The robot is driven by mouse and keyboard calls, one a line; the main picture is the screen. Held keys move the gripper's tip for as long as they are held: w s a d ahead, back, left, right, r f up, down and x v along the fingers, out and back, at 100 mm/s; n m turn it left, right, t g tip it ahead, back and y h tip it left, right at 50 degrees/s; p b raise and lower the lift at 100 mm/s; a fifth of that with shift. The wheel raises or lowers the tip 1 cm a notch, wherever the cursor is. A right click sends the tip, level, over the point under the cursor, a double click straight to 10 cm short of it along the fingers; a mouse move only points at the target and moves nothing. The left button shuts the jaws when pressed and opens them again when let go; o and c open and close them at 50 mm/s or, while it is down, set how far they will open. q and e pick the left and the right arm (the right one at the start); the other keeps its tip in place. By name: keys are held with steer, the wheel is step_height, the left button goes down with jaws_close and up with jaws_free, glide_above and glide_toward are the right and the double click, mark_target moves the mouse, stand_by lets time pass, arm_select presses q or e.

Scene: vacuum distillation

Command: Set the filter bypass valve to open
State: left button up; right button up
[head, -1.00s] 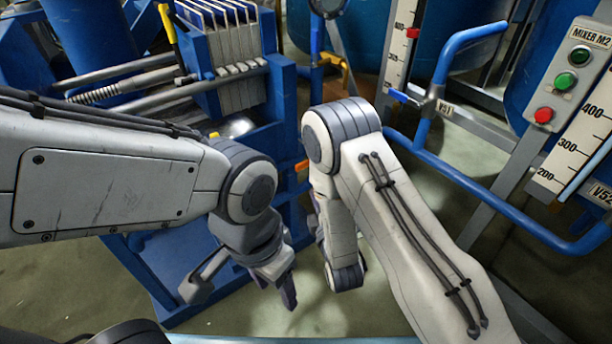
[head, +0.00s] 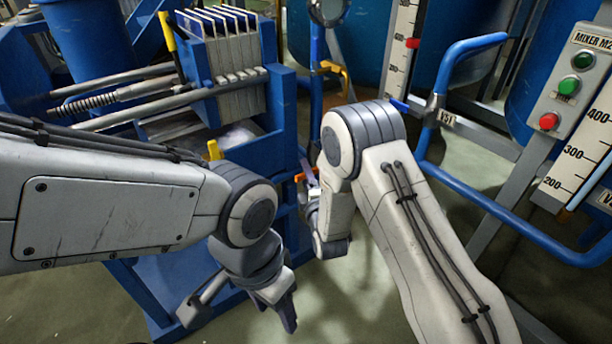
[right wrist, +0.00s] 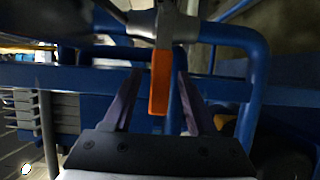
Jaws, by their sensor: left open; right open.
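An orange lever handle (right wrist: 160,82) hangs from a grey pipe fitting (right wrist: 176,27) in the right wrist view. It points down the picture, between the fingers of my right gripper (right wrist: 159,74), which is open with a gap on each side. In the head view an orange handle (head: 304,175) shows beside the blue frame, close to my right gripper (head: 312,190), which is partly hidden by its own arm. No label is readable on this handle. My left gripper (head: 283,310) hangs low over the floor, open and apart from the handle.
A blue filter press (head: 240,75) with pale plates stands behind my left arm. Blue tubular rails (head: 480,205) and a V51 label (head: 446,118) are to the right. A yellow lever (head: 334,72) and a mixer panel (head: 575,85) are farther back.

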jaws_close()
stand_by(1.3)
